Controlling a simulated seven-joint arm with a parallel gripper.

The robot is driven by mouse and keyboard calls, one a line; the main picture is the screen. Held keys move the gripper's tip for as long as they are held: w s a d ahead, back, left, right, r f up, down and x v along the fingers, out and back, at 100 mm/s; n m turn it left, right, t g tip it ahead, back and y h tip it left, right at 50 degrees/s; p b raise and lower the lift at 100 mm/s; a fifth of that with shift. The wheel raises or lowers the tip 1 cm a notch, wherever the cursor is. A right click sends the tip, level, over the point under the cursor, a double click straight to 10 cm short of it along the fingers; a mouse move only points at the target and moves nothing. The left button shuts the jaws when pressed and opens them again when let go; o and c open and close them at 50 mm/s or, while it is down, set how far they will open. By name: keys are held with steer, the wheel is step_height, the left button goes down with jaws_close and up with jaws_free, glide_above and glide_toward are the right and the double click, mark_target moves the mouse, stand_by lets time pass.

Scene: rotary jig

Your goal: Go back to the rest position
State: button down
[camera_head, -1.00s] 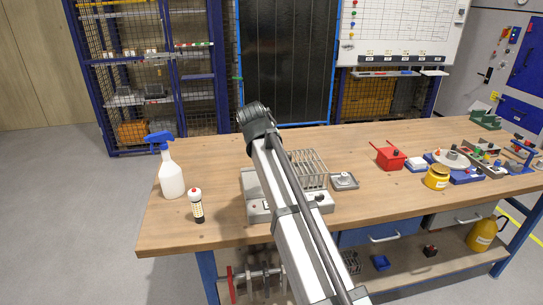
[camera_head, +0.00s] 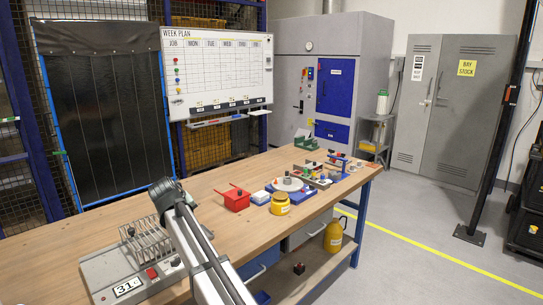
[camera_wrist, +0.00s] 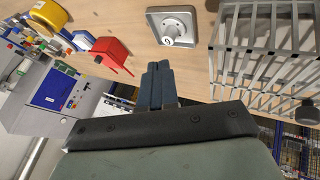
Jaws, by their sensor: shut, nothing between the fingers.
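My gripper (camera_wrist: 157,86) shows in the wrist view with its two dark fingers together and nothing between them. It is over the wooden bench (camera_wrist: 185,70), apart from the things on it. In the head view my arm crosses the lower left and I cannot make out the fingers. The rotary jig, a round grey disc on a blue base (camera_head: 291,187), stands on the right part of the bench among small fixtures.
Bare wood lies at the back left.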

steer(key=w+d+f+m+h, duration=0.1)
steer(key=w+d+f+m, duration=0.2)
steer(key=d, duration=0.7)
steer(key=w+d+f+h, duration=0.1)
steer(key=w+d+f, duration=0.3)
steer(key=d, duration=0.6)
steer(key=w+d+f+m+h, duration=0.1)
steer(key=w+d+f+m, duration=0.3)
steer(key=d, duration=0.6)
steer(key=s+d+f+g+h, duration=0.1)
steer(key=s+d+f+g, duration=0.2)
steer(key=d+f, duration=0.9)
steer(key=s+d+f+g+y, duration=0.1)
steer(key=s+d+f+g, duration=0.15)
steer(key=s+f, duration=1.15)
steer(key=s+d+f+g+y, duration=0.1)
steer(key=s+f+g, duration=0.2)
steer(key=s+f, duration=1.1)
steer(key=s+f+g+y, duration=0.1)
steer(key=s+f+g, duration=0.2)
steer(key=s, duration=1.4)
steer(key=s+f+m+g+y, duration=0.1)
steer(key=s+f+g, duration=0.2)
steer(key=s, duration=1.4)
step_height(320, 180, down, 2)
steer(key=shift+a+f+y, duration=0.15)
steer(key=shift+a+y, duration=0.05)
steer(key=shift+y, duration=0.1)
